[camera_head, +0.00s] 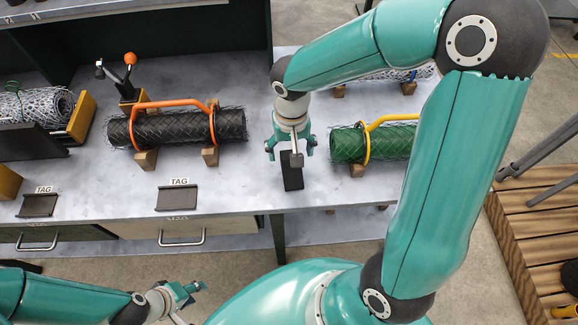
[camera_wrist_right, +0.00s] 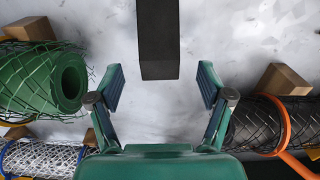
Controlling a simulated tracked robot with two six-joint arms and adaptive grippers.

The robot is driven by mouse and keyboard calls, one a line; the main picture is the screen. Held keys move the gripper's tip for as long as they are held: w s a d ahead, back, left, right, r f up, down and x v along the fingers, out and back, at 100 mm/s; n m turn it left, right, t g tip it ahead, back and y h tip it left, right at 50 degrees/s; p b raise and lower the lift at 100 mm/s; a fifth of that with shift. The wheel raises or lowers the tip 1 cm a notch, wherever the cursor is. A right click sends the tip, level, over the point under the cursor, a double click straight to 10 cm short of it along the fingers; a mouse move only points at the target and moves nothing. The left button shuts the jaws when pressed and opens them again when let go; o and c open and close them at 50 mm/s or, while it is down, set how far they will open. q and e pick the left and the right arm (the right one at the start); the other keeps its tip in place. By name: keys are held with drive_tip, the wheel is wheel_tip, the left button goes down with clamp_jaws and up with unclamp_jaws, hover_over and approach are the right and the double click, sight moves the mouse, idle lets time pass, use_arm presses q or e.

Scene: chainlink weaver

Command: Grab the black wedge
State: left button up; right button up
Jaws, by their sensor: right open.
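The black wedge (camera_head: 292,172) is a dark narrow block on the grey workbench (camera_head: 240,192), between the black roll and the green roll. In the right wrist view the wedge (camera_wrist_right: 158,40) comes down from the top edge, its near end between the fingertips in the picture. My right gripper (camera_head: 290,152) is over the wedge's far part and hides some of it. Its fingers are spread and empty in the right wrist view (camera_wrist_right: 160,80); I cannot tell its height above the wedge. My left gripper (camera_head: 190,290) is low in front of the bench, away from the wedge; its finger gap is unclear.
A black mesh roll (camera_head: 175,128) with an orange handle lies left of the wedge. A green mesh roll (camera_head: 375,143) with a yellow handle lies right. Both rest on wooden blocks. Tag holders (camera_head: 177,198) stand along the front edge. The bench just around the wedge is clear.

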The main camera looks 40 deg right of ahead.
sight(292, 170)
drive_tip(key=f, duration=0.4)
drive_tip(key=shift+s+a+p, duration=0.15)
drive_tip(key=shift+s+p, duration=0.15)
drive_tip(key=shift+w+f, duration=0.1)
drive_tip(key=shift+f, duration=0.5)
drive_tip(key=c, duration=1.4)
